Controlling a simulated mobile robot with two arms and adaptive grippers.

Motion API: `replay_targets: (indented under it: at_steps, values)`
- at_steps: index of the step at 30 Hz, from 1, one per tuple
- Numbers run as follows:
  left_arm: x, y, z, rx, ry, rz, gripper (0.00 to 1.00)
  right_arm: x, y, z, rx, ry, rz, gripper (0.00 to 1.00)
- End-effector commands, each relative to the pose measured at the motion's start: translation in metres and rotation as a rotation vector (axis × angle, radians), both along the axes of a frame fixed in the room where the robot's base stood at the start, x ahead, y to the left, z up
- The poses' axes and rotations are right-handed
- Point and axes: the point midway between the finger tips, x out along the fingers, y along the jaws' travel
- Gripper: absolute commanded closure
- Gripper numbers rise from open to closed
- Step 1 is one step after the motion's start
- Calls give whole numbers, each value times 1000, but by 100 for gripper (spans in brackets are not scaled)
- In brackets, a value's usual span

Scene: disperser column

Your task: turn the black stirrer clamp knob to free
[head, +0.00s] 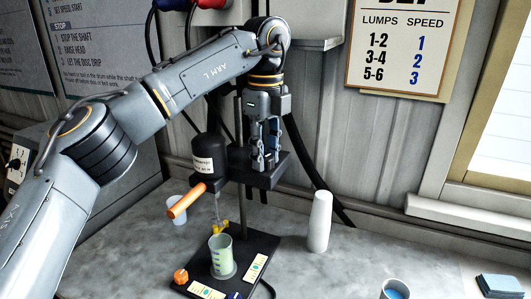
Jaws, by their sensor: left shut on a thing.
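The disperser stands in the middle of the head view, with its black labelled motor head (209,157) on a dark vertical column (239,112). My left gripper (265,163) points down over the right part of the stirrer's black clamp block (285,168). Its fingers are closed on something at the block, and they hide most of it. The black clamp knob cannot be made out apart from the fingers. An orange handle (187,200) sticks out at the front left of the head. My right gripper is not in view.
A beaker with green marks (222,256) stands on the black base plate (252,250), beside an orange knob (181,276). A white cup stack (319,222) stands to the right. A blue-filled cup (395,290) and dark blue pads (499,285) are front right. Bench between is clear.

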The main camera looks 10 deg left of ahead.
Motion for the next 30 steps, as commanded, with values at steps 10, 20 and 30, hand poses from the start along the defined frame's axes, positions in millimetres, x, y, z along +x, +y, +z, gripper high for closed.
replay_targets:
  at_steps: [10,20,30]
  values:
    - [0,0,0,0,-1,-1,45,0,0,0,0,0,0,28]
    - [0,0,5,0,-2,-1,45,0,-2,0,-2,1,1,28]
    - [0,-1,69,3,-5,2,45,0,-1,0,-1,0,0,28]
